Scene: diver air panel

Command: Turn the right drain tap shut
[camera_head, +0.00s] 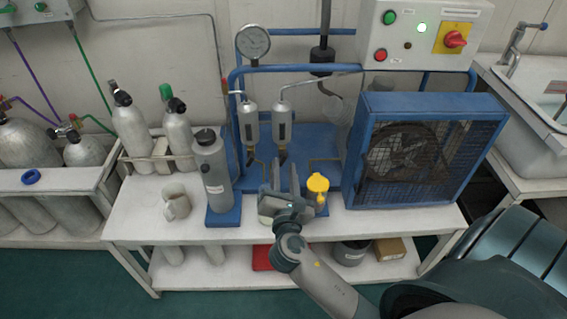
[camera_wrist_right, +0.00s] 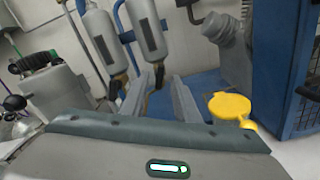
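Two grey cylindrical separators hang from pipes at the middle of the blue panel, the left one (camera_head: 249,122) and the right one (camera_head: 282,125). The right drain tap (camera_head: 282,157) is a small dark fitting with a brass-like part below the right separator. In the right wrist view the right drain tap (camera_wrist_right: 158,76) shows between my fingertips, partly beyond them; whether they touch it I cannot tell. My right gripper (camera_head: 284,172) is open, its two fingers (camera_wrist_right: 155,92) pointing up towards the tap. The exact angle of the tap's handle is too small to tell. My left gripper is out of view.
A yellow capped part (camera_head: 318,184) stands close to the right of my right gripper. A caged blue fan unit (camera_head: 425,150) is farther right. A grey bottle (camera_head: 213,172) and a mug (camera_head: 176,203) stand to the left on the white bench (camera_head: 150,228).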

